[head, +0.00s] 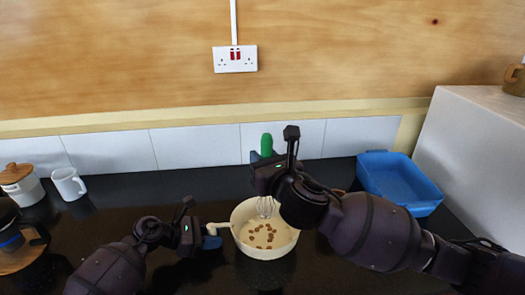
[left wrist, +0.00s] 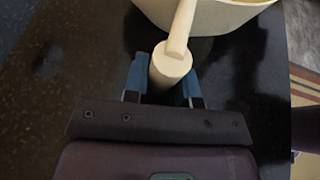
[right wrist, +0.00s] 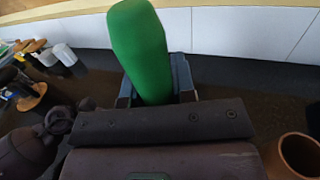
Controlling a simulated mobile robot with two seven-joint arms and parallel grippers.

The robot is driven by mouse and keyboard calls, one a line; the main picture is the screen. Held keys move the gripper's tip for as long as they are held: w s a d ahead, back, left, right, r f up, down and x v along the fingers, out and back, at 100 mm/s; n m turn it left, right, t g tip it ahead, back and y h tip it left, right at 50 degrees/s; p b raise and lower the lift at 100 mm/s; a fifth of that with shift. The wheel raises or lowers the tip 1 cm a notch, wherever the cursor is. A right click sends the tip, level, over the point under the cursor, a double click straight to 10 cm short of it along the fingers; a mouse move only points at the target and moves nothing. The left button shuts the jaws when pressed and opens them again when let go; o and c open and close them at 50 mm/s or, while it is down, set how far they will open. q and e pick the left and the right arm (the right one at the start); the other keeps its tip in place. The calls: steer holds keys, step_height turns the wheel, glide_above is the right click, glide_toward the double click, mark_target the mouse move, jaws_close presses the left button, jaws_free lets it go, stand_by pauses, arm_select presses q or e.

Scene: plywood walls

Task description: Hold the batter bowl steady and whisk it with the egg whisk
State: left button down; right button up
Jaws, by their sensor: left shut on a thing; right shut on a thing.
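The cream batter bowl (head: 267,247) stands on the dark worktop, with several brown bits on its pale inside. Its side handle points left. My left gripper (head: 211,236) is shut on that handle; in the left wrist view the blue fingers (left wrist: 160,80) grip either side of the round handle end. The egg whisk has a green handle (head: 267,144) and thin wires (head: 265,207). My right gripper (head: 262,163) is shut on the green handle, which also shows between its fingers in the right wrist view (right wrist: 142,50). The whisk wires hang over the bowl's back part; whether they touch its bottom I cannot tell.
A blue tray (head: 398,182) stands to the right on the worktop. A white mug (head: 69,184) and a lidded pot (head: 20,185) stand at the far left. A brown pot (right wrist: 298,156) shows in the right wrist view.

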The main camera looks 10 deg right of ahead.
steer(key=shift+f, duration=4.25)
steer(key=shift+d, duration=0.1)
